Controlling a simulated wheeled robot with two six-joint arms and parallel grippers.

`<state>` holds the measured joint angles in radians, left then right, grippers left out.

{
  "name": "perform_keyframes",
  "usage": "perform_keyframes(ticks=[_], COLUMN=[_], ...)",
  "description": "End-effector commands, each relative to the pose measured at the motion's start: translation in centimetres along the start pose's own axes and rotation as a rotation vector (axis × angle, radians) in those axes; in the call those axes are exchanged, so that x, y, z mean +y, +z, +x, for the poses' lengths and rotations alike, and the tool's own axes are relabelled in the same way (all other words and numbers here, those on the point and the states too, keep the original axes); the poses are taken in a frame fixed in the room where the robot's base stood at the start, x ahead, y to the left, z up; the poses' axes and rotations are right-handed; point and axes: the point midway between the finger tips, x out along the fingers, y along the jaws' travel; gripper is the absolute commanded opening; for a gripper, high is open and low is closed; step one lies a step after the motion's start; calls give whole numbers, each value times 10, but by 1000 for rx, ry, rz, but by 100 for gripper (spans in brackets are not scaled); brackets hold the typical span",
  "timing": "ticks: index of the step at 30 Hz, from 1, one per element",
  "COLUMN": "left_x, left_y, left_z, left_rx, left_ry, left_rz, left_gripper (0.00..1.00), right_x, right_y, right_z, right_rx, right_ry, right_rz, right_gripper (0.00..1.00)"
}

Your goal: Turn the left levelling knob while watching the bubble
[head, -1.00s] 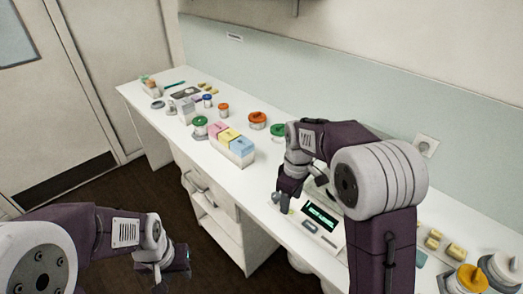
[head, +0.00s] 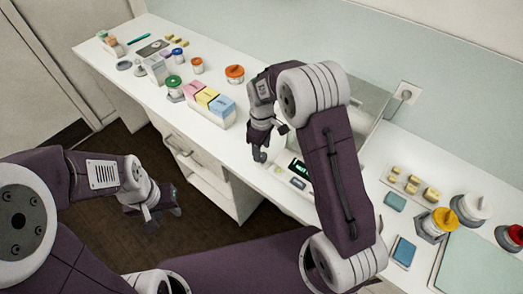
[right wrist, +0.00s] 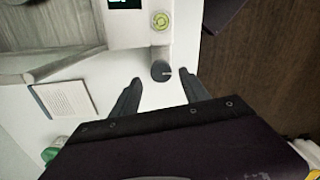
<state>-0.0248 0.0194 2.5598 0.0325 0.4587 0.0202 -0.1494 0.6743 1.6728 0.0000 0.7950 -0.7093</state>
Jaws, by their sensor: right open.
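The balance (head: 279,190) stands on the white bench, partly hidden behind my right arm; its lit display (head: 299,170) shows. In the right wrist view, the round green-yellow bubble level (right wrist: 161,21) sits on the balance's corner. Its bubble is too small to read exactly. The dark grey levelling knob (right wrist: 161,70) with a pale mark sticks out below that corner. My right gripper (right wrist: 162,92) is open, its fingers on either side of the knob's line, the knob just ahead of the tips and apart from them. My left gripper (head: 165,215) hangs open and empty over the floor, off the bench.
A box of pink, yellow and blue packs (head: 209,102) and several lidded jars stand left of the balance. A printed card (right wrist: 67,99) lies near the knob.

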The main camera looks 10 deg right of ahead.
Motion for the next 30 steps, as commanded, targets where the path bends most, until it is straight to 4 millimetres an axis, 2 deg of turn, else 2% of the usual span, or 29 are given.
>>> perform_keyframes(ticks=[3, 6, 13, 14, 19, 30], left_x=[0, 0, 0, 0, 0, 0], left_y=[0, 0, 0, 0, 0, -1], left_z=[-3, -4, -3, -3, -3, -6], left_rx=[0, 0, 0, 0, 0, 0], left_ry=[0, 0, 0, 0, 0, 0], left_rz=[0, 0, 0, 0, 0, 0], left_gripper=[36, 36, 36, 36, 36, 36], right_x=[0, 0, 0, 0, 0, 0], right_y=[0, 0, 0, 0, 0, 0], right_z=[15, 22, 23, 23, 23, 22], right_rx=[-2, -1, 1, 1, 1, 1], right_ry=[-1, -1, 1, 1, 1, 1], right_rz=[0, 0, 0, 0, 0, 61], right_gripper=[53, 53, 53, 48, 0, 0])
